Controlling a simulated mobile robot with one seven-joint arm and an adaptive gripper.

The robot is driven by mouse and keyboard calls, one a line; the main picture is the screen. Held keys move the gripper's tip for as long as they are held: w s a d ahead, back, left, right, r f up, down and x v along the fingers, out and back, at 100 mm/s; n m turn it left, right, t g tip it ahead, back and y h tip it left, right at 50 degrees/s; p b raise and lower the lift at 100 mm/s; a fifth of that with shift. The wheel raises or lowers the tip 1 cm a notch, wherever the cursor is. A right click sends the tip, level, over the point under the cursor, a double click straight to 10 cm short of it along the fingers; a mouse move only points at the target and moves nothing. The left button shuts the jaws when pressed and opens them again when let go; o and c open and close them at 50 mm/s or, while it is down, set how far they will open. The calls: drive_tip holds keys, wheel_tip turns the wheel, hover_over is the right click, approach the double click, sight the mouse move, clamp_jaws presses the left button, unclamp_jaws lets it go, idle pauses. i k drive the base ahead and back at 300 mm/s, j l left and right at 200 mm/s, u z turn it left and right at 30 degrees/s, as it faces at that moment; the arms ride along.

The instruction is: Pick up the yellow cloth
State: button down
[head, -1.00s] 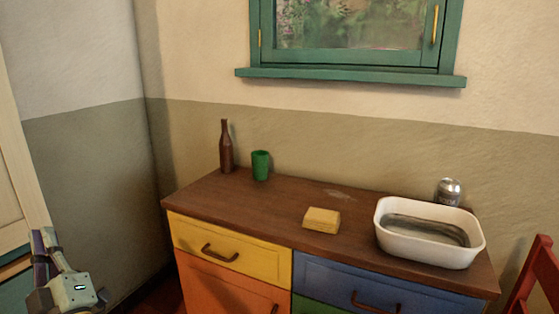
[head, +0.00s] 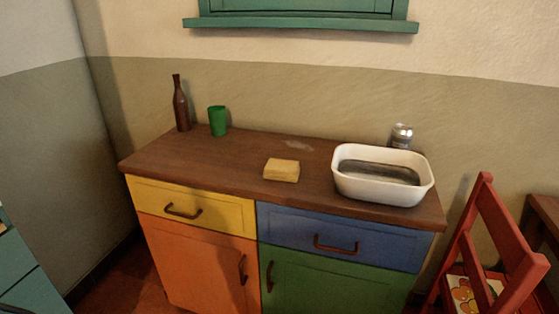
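The yellow cloth (head: 281,170) is a small folded block lying on the brown wooden top of the cabinet, near its front edge, around the middle. Nothing touches it. It lies to the left of the white basin and to the right of the green cup. My gripper is not in view in the head view now.
On the cabinet top (head: 225,163) stand a brown bottle (head: 181,106), a green cup (head: 217,121), a white basin (head: 382,192) and a can (head: 401,136). A red chair (head: 489,245) stands at the right. A green window ledge (head: 300,24) is above. The top around the cloth is clear.

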sight(288, 171)
drive_tip(key=i+l, duration=0.1)
drive_tip(key=i, duration=1.05)
drive_tip(key=l+z, duration=0.05)
